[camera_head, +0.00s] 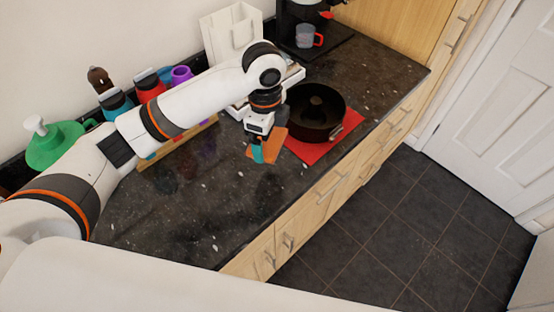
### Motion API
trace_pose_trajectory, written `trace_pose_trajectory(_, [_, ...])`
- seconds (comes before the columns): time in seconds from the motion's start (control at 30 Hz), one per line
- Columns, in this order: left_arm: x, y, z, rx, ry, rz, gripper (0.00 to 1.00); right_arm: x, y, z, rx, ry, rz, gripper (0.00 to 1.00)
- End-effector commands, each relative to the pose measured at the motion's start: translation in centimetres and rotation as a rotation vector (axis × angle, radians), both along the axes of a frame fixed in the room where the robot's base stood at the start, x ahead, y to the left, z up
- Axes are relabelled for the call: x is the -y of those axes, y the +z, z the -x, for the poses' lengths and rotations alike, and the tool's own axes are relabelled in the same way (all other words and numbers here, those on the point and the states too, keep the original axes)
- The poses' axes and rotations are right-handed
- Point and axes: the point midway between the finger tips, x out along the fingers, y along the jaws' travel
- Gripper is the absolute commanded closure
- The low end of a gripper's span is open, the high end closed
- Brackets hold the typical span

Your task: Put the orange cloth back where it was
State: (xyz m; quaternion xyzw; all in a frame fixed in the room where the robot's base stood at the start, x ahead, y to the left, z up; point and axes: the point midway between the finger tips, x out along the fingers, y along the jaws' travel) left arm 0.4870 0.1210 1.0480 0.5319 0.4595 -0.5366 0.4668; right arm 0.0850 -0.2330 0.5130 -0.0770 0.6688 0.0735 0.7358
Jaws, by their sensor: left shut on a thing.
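My left gripper (258,150) is shut on the orange cloth (274,142). The cloth hangs at the fingertips, close above or at the dark speckled countertop (190,215); I cannot tell whether it touches. It is left of a red mat (325,148) with a dark round pan (315,110) on it. In the picture the cloth's right edge comes close to the mat's left edge. Part of the cloth is hidden by the fingers. My right gripper is not in view.
A white bag (230,35) and a coffee maker with a mug (304,37) stand at the back. Red (148,84) and purple (181,75) containers and a green item (56,146) stand along the wall. The front left counter is clear. The counter edge drops to a tiled floor.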

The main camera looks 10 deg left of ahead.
Motion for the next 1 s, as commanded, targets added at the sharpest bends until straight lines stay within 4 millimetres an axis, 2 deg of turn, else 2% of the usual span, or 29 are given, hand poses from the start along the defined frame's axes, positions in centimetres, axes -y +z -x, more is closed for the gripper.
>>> trace_pose_trajectory(0.2, [1.4, 0.1, -1.5, 0.002, -0.306, -0.007, 0.28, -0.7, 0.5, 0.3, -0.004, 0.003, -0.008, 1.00])
trace_pose_trajectory(0.43, [1.9, -0.4, -2.0, -0.001, -0.437, -0.012, 0.28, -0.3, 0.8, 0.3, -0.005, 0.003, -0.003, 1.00])
trace_pose_trajectory(0.7, [1.9, -5.1, -2.0, -0.003, -0.446, -0.014, 0.28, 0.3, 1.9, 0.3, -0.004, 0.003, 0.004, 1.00])
trace_pose_trajectory(0.87, [1.9, -6.6, -2.0, -0.001, -0.444, -0.013, 0.28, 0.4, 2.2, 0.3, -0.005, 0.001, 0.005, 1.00])
trace_pose_trajectory(1.0, [1.9, -8.6, -2.0, -0.003, -0.445, -0.013, 0.28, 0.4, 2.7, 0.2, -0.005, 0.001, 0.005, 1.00])
